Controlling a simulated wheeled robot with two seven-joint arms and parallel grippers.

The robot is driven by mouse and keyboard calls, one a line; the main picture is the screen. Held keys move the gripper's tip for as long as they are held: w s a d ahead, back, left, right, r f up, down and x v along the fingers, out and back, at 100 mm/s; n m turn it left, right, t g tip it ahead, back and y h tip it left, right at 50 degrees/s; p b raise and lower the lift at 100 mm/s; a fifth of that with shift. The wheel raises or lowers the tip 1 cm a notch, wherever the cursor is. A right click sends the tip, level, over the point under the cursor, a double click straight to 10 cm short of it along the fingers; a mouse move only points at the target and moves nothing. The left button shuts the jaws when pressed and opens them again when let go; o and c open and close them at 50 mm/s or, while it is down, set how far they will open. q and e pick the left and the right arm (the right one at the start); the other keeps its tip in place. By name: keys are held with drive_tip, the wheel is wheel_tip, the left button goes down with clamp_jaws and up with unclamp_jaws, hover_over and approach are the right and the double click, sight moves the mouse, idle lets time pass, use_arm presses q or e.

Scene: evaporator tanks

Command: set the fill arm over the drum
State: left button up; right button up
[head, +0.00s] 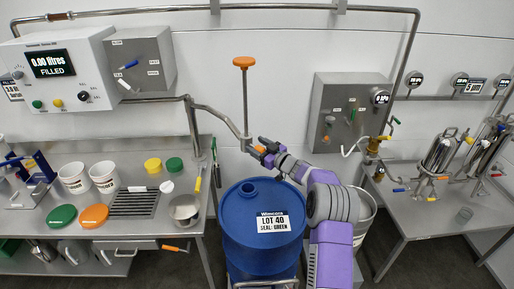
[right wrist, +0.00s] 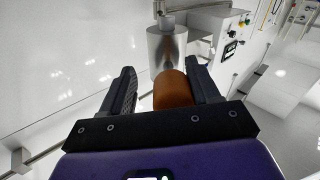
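The fill arm (head: 215,118) is a grey pipe reaching right from the wall post, with an upright rod topped by an orange knob (head: 243,62) at its end. The blue drum (head: 262,248) stands below, labelled LOT 40, SEAL: GREEN. Its round opening (head: 249,188) is uncovered. The arm's end shows above the opening in the head view; exact alignment cannot be told. My right gripper (head: 263,148) is at the arm's end. In the right wrist view its open fingers (right wrist: 160,85) flank an orange handle (right wrist: 174,90), with a gap on the left. My left gripper is out of view.
The left bench (head: 130,228) holds white buckets, lids and a steel pot (head: 184,208). The meter box (head: 60,70) reads 0.00 litres, FILLED. A grey valve panel (head: 350,112) is on the wall right of the drum. A right bench (head: 410,225) holds steel vessels.

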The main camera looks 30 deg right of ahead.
drive_tip(key=shift+a, duration=0.1)
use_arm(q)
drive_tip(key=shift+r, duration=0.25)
use_arm(e)
drive_tip(key=v, duration=0.7)
drive_tip(key=shift+s, duration=0.35)
